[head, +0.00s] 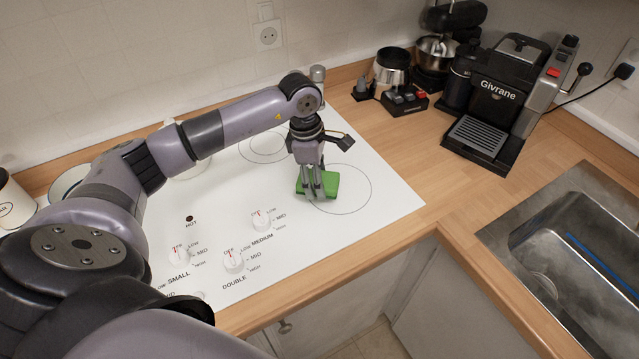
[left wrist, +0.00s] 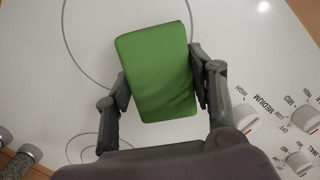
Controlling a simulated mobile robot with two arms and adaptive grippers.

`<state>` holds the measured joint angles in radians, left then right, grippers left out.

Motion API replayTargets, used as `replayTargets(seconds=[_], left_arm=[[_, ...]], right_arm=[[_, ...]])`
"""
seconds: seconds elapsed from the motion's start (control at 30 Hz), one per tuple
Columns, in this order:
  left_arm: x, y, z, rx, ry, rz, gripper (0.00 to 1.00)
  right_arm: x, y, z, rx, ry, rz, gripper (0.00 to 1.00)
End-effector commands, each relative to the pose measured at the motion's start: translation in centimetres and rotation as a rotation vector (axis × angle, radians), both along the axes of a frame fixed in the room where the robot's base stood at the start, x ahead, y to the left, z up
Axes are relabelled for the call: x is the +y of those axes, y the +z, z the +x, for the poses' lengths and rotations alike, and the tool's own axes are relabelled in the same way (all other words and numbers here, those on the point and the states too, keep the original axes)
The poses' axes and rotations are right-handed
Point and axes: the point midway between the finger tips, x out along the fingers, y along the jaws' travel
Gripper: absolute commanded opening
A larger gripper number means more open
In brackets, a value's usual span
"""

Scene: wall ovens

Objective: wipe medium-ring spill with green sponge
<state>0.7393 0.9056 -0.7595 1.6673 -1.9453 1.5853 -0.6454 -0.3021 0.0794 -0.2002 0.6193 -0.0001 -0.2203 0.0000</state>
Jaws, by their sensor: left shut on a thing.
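The green sponge (head: 330,184) is in my left gripper (head: 317,192), over the medium ring (head: 366,198) on the right of the white cooktop. In the left wrist view the sponge (left wrist: 158,72) sits between the two fingers of the left gripper (left wrist: 160,85), which are shut on its sides. The sponge is at or just above the cooktop surface; I cannot tell whether it touches. The ring's left part is hidden by the sponge and gripper. No spill shows clearly in either view. My right gripper is not in view.
The white cooktop (head: 290,275) has several knobs near its front edge. A second ring (head: 250,152) lies behind my left arm. A coffee machine (head: 497,100) and a small grinder (head: 392,72) stand at the back right. A sink (head: 585,255) is at the right. Wooden counter between is clear.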

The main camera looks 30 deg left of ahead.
Motion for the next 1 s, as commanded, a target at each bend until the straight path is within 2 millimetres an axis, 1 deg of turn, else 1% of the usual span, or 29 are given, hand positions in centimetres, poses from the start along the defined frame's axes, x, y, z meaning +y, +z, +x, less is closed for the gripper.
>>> replayTargets(seconds=[0.03, 0.1, 0.4, 0.5, 0.77, 1.0], left_arm=[[0.2, 0.8, 0.1, -0.002, 0.002, 0.001, 0.29], [0.4, 1.4, 0.1, -0.003, 0.004, 0.000, 0.29], [1.1, 4.1, 0.1, -0.003, 0.010, 0.000, 0.29], [1.3, 4.7, 0.0, -0.001, 0.012, 0.000, 0.29], [1.4, 4.8, 0.0, -0.001, 0.013, 0.000, 0.29], [1.3, 4.8, 0.0, -0.001, 0.013, 0.000, 0.29]], right_arm=[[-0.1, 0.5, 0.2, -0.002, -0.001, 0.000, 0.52], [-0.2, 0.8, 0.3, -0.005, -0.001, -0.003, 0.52], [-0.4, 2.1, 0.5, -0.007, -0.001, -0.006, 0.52], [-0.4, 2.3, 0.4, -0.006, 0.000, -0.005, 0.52], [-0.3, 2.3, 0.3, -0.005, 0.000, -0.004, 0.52], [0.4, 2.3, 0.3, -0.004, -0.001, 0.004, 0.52]])
